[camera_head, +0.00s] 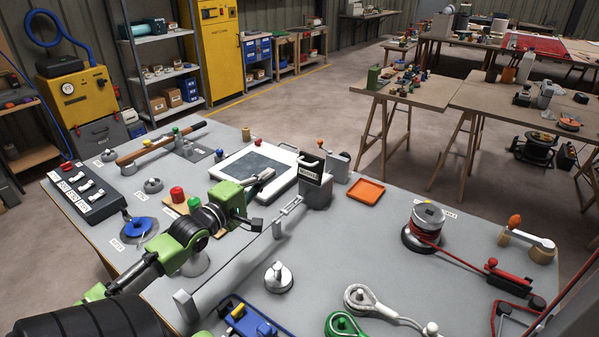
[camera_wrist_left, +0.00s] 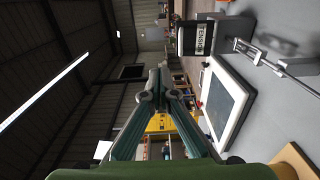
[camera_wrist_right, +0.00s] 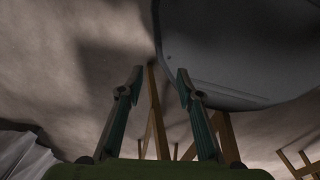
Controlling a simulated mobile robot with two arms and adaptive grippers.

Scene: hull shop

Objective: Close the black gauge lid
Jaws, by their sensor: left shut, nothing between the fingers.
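The gauge is a grey box with a black, upright front or lid marked TENSION (camera_head: 313,170), near the middle of the bench. The black part appears raised above the grey body; its exact angle is hard to tell. In the left wrist view the gauge (camera_wrist_left: 196,38) is at the upper right, apart from the fingers. My left gripper (camera_head: 267,176) is shut and empty, left of the gauge and over the edge of a white-framed panel; its fingertips meet in the left wrist view (camera_wrist_left: 155,78). My right gripper (camera_wrist_right: 160,78) is open and empty, seen only in its wrist view.
The white-framed dark panel (camera_head: 246,158) lies behind my left gripper. A long metal bar (camera_head: 240,255) runs in front of the gauge. An orange tray (camera_head: 366,191) is right of it. A red-wound drum (camera_head: 424,226) stands further right. The bench between them is clear.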

